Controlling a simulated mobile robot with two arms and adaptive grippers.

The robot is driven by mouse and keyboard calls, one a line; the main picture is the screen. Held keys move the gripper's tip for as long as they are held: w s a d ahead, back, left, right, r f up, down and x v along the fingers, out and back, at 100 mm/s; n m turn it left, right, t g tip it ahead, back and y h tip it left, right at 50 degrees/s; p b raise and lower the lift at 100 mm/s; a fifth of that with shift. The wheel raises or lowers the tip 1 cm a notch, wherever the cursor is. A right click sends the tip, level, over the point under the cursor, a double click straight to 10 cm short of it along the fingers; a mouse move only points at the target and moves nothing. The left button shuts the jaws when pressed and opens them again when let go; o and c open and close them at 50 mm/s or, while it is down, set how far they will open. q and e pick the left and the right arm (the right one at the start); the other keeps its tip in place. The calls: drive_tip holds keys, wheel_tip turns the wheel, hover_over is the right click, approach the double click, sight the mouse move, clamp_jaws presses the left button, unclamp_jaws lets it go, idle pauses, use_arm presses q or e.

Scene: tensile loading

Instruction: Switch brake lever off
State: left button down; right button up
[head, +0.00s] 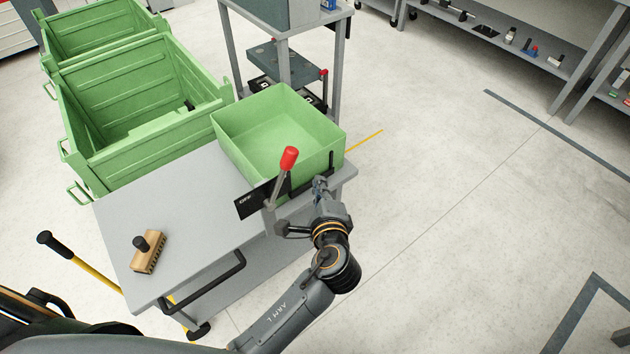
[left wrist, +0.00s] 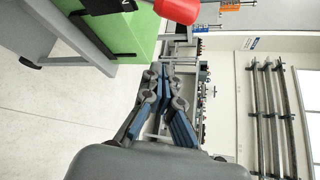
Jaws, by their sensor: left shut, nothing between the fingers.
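The brake lever (head: 284,170) has a red grip on a grey shaft and stands at the front edge of the cart, its top leaning right. A black plate (head: 247,204) behind it reads OFF at its left end. My left gripper (head: 320,184) is shut and empty, just right of the lever and apart from it. In the left wrist view my shut fingers (left wrist: 166,88) point ahead, and the red grip (left wrist: 178,9) shows at the top edge, clear of them. My right gripper is not in view.
A green bin (head: 236,147) sits on the grey cart top (head: 190,206) behind the lever. A wooden brush (head: 149,253) lies at the left, and a black cart handle (head: 205,284) runs along the front. Large green crates (head: 90,105) stand behind.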

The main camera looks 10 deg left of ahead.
sight(280, 179)
use_arm(q)
drive_tip(key=w+a+p, duration=0.2)
drive_tip(key=w+a, duration=0.3)
drive_tip(key=shift+a+f, duration=0.2)
drive_tip(key=shift+a, duration=0.15)
idle(0.3)
